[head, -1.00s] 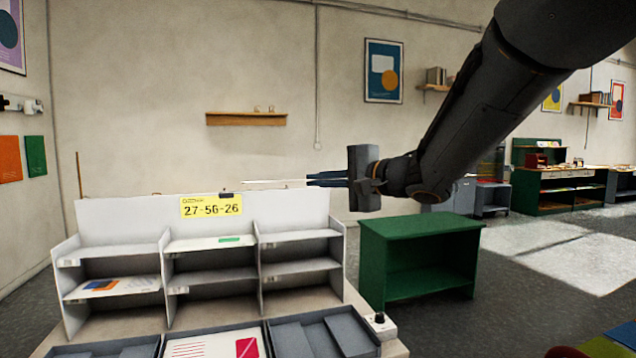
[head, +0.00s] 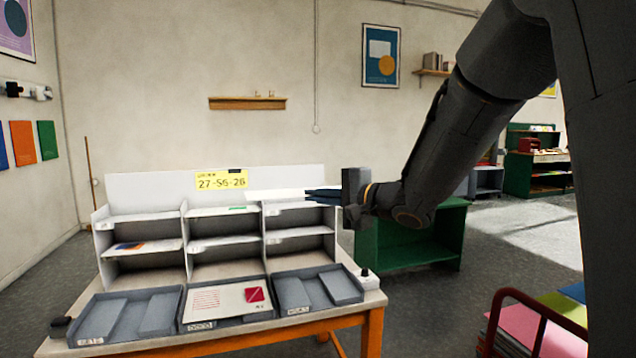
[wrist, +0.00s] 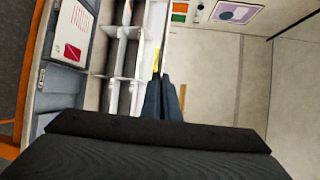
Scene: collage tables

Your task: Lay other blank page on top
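My gripper (head: 318,195) is shut on a thin white page (head: 275,195), which sticks out to the left from the fingertips, almost edge-on in the head view. It is in front of the upper right of the white shelf unit, above table height. The dark fingers also show in the wrist view (wrist: 161,98), close together; the held page is hard to tell from the white shelf there. A printed page (head: 228,299) with red lines and a red square lies in the middle grey tray (head: 230,321); it also shows in the wrist view (wrist: 72,35).
The white shelf unit (head: 187,235) has a yellow sign (head: 222,180) reading 27-56-26, a colourful page (head: 130,246) at left and a green item (head: 237,209). The left tray (head: 90,335) and right tray (head: 345,297) hold no pages. A red-railed cart (head: 520,300) stands at lower right.

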